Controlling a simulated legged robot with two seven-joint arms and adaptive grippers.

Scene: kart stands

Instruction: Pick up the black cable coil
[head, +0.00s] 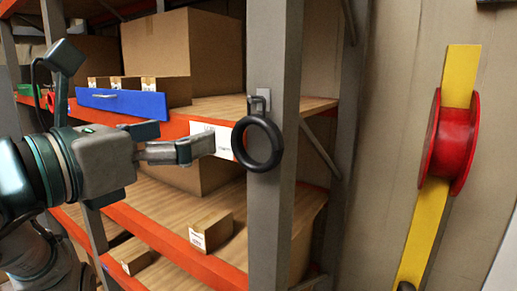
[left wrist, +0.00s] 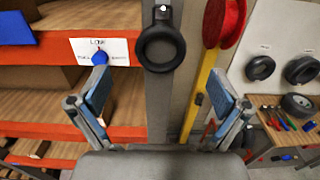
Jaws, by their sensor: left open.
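The black cable coil (head: 273,158) is a thick dark ring. It hangs from a small hook (head: 262,100) on the grey upright post of the shelving. In the left wrist view the coil (left wrist: 161,67) shows ahead, at the top middle. My left gripper (head: 214,143) comes in from the left, just left of the coil in the picture. In the left wrist view its fingers (left wrist: 163,100) stand wide apart and nothing is between them. The coil appears beyond the fingertips, apart from them. My right gripper does not show in either view.
Orange-beamed shelves (head: 160,233) with cardboard boxes (head: 183,48) stand behind the post. A blue bin front (head: 122,103) and a white label (head: 219,139) are near my left gripper. A red reel (head: 450,143) hangs on a yellow strip at right. Tyres (left wrist: 260,68) hang farther right.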

